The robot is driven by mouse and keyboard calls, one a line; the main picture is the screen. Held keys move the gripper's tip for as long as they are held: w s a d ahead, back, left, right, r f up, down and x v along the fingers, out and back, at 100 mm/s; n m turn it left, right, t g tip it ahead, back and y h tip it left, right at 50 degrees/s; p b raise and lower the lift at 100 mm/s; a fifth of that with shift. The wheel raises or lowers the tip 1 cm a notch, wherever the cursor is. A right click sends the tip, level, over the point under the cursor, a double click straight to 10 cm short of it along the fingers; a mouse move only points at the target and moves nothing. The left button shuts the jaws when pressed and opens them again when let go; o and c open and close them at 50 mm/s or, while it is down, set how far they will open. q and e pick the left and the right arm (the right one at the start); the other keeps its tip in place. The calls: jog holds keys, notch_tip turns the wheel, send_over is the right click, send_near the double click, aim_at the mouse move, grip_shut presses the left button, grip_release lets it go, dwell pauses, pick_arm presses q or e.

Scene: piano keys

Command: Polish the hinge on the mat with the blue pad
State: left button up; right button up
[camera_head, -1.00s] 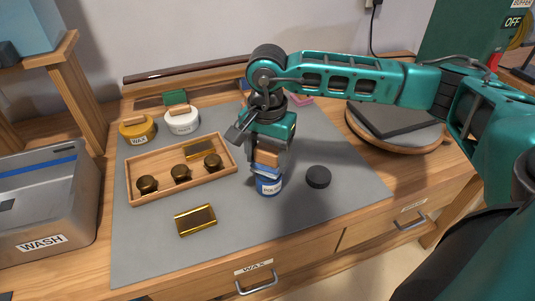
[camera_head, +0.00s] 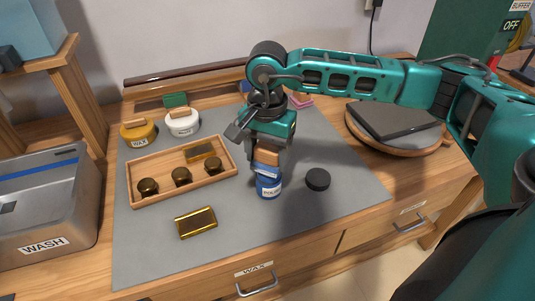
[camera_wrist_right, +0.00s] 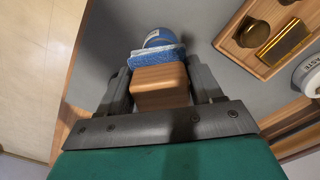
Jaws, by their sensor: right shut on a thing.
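A brass hinge (camera_head: 196,222) lies flat on the grey mat (camera_head: 150,262), in front of the wooden tray. My right gripper (camera_head: 267,150) is shut on the wooden handle of the blue pad (camera_head: 266,172). The pad is at the top of a blue polish jar (camera_head: 269,188) standing on the mat. In the right wrist view the wooden handle (camera_wrist_right: 160,85) sits between the fingers, with the blue pad (camera_wrist_right: 156,56) beyond it and the jar (camera_wrist_right: 158,37) behind. I cannot tell whether pad and jar touch. My left gripper is not in view.
The wooden tray (camera_head: 133,190) holds several brass knobs and another brass hinge (camera_head: 200,152). A black disc (camera_head: 317,179) lies right of the jar. A yellow wax jar (camera_head: 138,131) and a white jar (camera_head: 183,124) stand behind the tray. The mat's front left is clear.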

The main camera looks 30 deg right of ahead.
aim_at(261, 151)
jog(key=shift+r+p, duration=1.4)
jog(key=shift+r, duration=1.45)
jog(key=shift+f, duration=0.1)
jog(key=shift+a+n, duration=0.8)
jog(key=shift+n, duration=0.4)
jog(key=a+n, duration=0.1)
jog(key=n, duration=0.2)
jog(key=a+n, duration=0.2)
jog(key=n, duration=0.1)
jog(key=a+n, duration=0.2)
jog(key=n, duration=0.1)
jog(key=shift+r, duration=0.3)
